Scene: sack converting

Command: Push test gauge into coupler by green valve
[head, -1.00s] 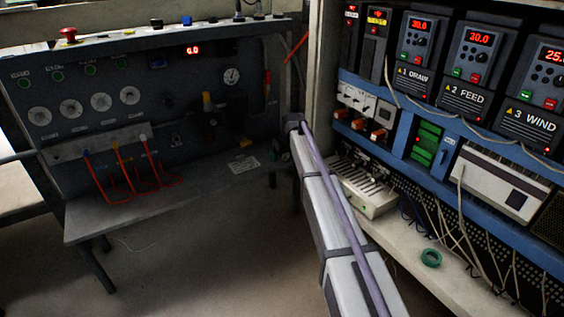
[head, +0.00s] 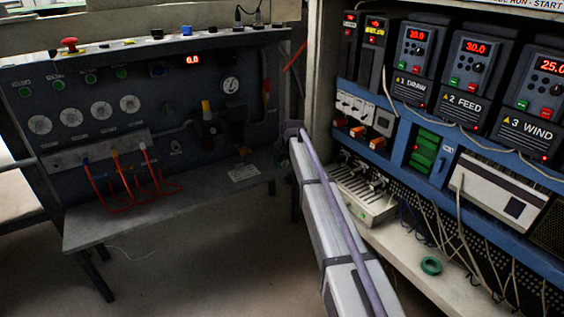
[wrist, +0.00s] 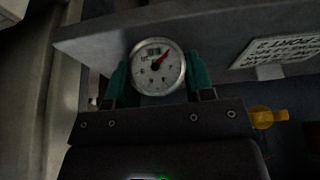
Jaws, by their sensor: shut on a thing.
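The test gauge (wrist: 158,67), a round white dial with a metal rim and a red needle, sits between the two green fingers of my gripper (wrist: 157,78) in the wrist view. My gripper is shut on it, with the dial facing the wrist camera. A grey edge lies just behind the gauge's top. The gauge's rear and stem are hidden. In the head view my arm reaches toward the right end of the dark panel bench; the gripper is too dark there to make out. I cannot pick out the green valve or its coupler in either view.
A yellow fitting (wrist: 268,118) and a white label plate (wrist: 280,48) are right of the gripper. The dark panel (head: 120,100) carries dials, a yellow-topped regulator (head: 207,108) and red hoses (head: 98,190) above a bench shelf (head: 110,230). A drive cabinet (head: 445,150) stands close on the right.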

